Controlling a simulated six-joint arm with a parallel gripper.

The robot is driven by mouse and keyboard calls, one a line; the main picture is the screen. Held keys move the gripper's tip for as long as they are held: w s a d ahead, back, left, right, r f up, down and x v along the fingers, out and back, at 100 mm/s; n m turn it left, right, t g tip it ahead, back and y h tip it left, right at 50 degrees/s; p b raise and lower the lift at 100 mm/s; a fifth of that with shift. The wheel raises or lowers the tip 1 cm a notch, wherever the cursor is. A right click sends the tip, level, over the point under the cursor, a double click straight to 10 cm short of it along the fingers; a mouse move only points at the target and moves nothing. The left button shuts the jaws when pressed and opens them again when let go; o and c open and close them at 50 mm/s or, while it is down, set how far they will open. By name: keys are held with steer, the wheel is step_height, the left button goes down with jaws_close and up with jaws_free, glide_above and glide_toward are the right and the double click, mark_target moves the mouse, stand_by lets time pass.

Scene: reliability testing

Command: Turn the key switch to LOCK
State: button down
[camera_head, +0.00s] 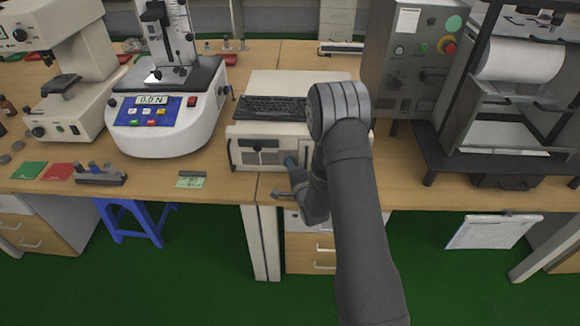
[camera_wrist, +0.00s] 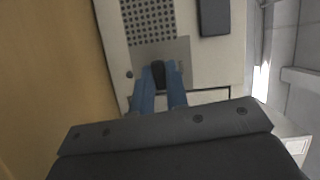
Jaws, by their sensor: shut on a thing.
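The key switch (camera_wrist: 158,72) is a small black key head on a grey plate on the front panel of a beige unit (camera_wrist: 222,60). In the wrist view, my gripper (camera_wrist: 160,88) has its two blue fingers shut on the key, one on each side. The markings by the key are too small to read, so its position cannot be told. In the head view, the beige unit (camera_head: 236,132) stands on the bench with a keyboard on top.
A white force tester (camera_head: 165,125) stands left of the unit, and a grey control cabinet (camera_head: 400,60) with a red button stands to the right. A printer-like rack (camera_head: 515,80) is farther right. The wooden bench's front edge lies below my gripper; the floor is green.

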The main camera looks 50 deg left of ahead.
steer(key=n+h, duration=0.1)
steer(key=n, duration=0.2)
steer(key=shift+r+n+h, duration=0.15)
steer(key=shift+n+h, duration=0.15)
steer(key=n+h, duration=0.2)
steer(key=n, duration=0.1)
steer(key=shift+s+t, duration=0.1)
steer(key=shift+t, duration=0.2)
steer(key=n+t+h, duration=0.1)
steer(key=n, duration=0.2)
steer(key=shift+a+r+h, duration=0.1)
steer(key=shift+a+h, duration=0.05)
steer(key=shift+h, duration=0.25)
steer(key=shift+s+n+t+h, duration=0.1)
steer(key=shift+n+t+h, duration=0.5)
steer(key=shift+n, duration=0.9)
steer(key=c, duration=1.4)
jaws_free()
steer(key=shift+c, duration=0.2)
